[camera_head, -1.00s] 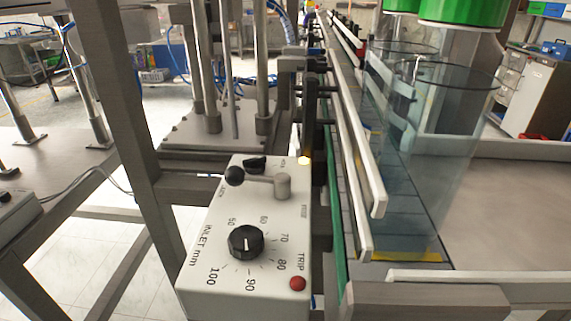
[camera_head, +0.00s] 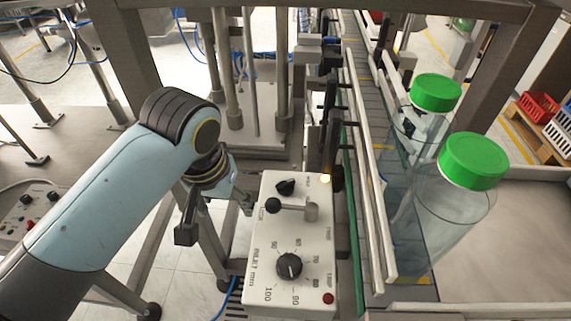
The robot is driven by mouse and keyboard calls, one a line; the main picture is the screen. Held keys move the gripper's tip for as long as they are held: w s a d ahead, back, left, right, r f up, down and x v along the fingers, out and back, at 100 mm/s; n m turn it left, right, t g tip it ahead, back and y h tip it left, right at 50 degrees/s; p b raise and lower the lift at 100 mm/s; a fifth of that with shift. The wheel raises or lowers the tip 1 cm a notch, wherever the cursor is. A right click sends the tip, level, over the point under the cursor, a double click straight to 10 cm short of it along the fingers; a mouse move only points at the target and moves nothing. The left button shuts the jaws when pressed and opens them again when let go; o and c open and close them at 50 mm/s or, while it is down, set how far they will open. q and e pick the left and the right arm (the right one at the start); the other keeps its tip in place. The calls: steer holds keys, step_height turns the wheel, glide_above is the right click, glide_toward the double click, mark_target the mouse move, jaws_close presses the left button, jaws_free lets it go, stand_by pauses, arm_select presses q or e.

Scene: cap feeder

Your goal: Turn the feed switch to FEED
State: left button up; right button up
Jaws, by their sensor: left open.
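A white control box (camera_head: 265,262) stands in the lower middle. A small black selector knob (camera_head: 285,187) sits near its far end; the lettering beside it is too small to read. Below it, a lever with a black ball (camera_head: 273,205) reaches left from a grey post (camera_head: 311,211). A larger black dial (camera_head: 289,265) marked INLET mm and a red TRIP button (camera_head: 328,298) are nearer. My left gripper (camera_head: 214,214) is open and empty, just left of the box, apart from the knob and lever. My right gripper is not in view.
A conveyor (camera_head: 376,80) with pale guide rails runs along the right of the box. Clear jars with green caps (camera_head: 473,160) stand on it. A frame post (camera_head: 105,60) rises at the back left.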

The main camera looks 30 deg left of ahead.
mark_target(286, 183)
arm_select(q)
steer(key=w+d+r+n+g+p, duration=0.1)
steer(key=w+d+r+n, duration=0.25)
steer(key=w, duration=0.25)
steer(key=w+d+r+n+g+p, duration=0.1)
steer(key=w+d+r+n, duration=0.1)
steer(key=w+r+n, duration=0.3)
steer(key=shift+m+h, duration=0.4)
steer(key=shift+m, duration=0.25)
steer(key=f, duration=1.1)
steer(key=shift+w+p, duration=0.2)
steer(key=shift+p, duration=0.2)
steer(key=shift+c, duration=0.2)
steer(key=c, duration=1.1)
